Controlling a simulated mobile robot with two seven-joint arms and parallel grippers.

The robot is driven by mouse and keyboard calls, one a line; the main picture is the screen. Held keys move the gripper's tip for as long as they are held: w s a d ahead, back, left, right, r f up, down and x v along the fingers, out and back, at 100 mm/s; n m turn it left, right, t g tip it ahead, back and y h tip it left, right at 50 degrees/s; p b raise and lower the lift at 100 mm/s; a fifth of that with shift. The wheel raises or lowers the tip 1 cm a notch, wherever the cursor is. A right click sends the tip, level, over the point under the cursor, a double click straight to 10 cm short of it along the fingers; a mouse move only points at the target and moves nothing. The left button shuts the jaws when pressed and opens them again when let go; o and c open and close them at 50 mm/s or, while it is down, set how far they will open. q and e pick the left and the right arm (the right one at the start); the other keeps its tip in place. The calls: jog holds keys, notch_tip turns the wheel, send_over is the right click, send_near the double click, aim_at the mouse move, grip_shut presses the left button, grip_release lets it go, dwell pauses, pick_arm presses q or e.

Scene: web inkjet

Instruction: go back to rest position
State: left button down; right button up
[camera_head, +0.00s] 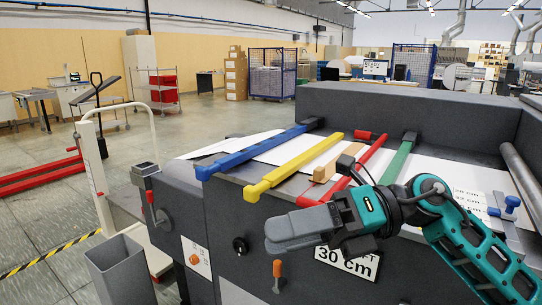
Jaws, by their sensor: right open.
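My right gripper (285,231) is in front of the dark grey printing machine (315,98), with its arm coming in from the right. Its grey fingers point left and are seen mostly side-on. They are open and nothing shows between them. The gripper covers part of the machine's front face, just above a "30 cm" label (345,262). My left gripper is not in view.
Blue (255,148), yellow (290,166), red (373,160) and green (398,160) bars lie across the white paper on the machine. A wooden block (325,170) sits among them. A grey bin (120,275) stands at the lower left.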

jog(key=w+d+f+m+t+h, duration=0.25)
jog(key=f+m+t, duration=0.4)
jog(key=m, duration=0.45)
jog(key=w+d+f+m+t+h, duration=0.1)
jog(key=d+f+m+t, duration=0.3)
jog(key=m+t, duration=0.55)
jog(key=w+d+f+m+t+h, duration=0.2)
jog(key=f+m+t, duration=0.4)
jog(key=m, duration=0.6)
jog(key=s+d+f+m+g+h, duration=0.3)
jog(key=s+f, duration=0.4)
jog(key=f, duration=0.5)
jog(key=s+d+f+m+g+h, duration=0.4)
jog(key=s+f+m, duration=0.3)
jog(key=f, duration=0.4)
jog(key=shift+s+f+m+g+h, duration=0.3)
jog(key=shift+g+h, duration=0.2)
jog(key=shift+h, duration=0.35)
jog(key=shift+w, duration=0.1)
